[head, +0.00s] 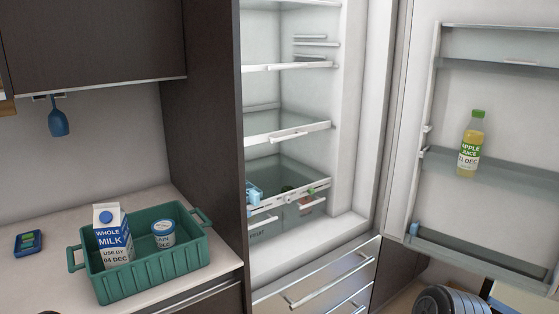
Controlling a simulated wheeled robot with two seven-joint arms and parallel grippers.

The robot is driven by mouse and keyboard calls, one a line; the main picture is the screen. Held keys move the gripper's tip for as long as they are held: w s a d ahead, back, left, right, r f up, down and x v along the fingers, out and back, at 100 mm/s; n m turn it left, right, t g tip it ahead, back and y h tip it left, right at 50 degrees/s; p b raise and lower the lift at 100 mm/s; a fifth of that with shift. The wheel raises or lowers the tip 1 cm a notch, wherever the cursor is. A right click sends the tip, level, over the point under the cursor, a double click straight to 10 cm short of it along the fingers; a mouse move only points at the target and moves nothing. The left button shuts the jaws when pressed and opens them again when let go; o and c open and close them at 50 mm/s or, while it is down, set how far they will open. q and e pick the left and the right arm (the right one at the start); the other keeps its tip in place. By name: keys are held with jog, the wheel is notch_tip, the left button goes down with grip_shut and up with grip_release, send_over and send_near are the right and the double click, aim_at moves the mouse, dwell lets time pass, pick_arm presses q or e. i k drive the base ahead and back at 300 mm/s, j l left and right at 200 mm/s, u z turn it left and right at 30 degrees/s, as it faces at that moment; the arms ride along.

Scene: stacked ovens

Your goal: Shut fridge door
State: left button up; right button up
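The fridge door (409,130) stands wide open on the right, swung out from the fridge. Its inner side faces me, with shelf bins and an apple juice bottle (471,145) on the middle bin. The open fridge interior (290,105) is at the centre, with glass shelves and drawers low down. Neither of my grippers shows clearly. A grey and black rounded part (452,301) at the lower right, below the door, may be part of my own arm; I cannot tell.
A counter (215,274) on the left holds a green crate (160,269) with a milk carton (113,237) and a small tub (162,234). A blue item (28,242) lies beside it. Metal drawers (318,285) sit below the fridge.

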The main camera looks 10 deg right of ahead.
aim_at(510, 239)
jog(key=i+l, duration=0.3)
jog(key=i, duration=0.15)
jog(key=i+l, duration=0.35)
jog(key=i, duration=0.15)
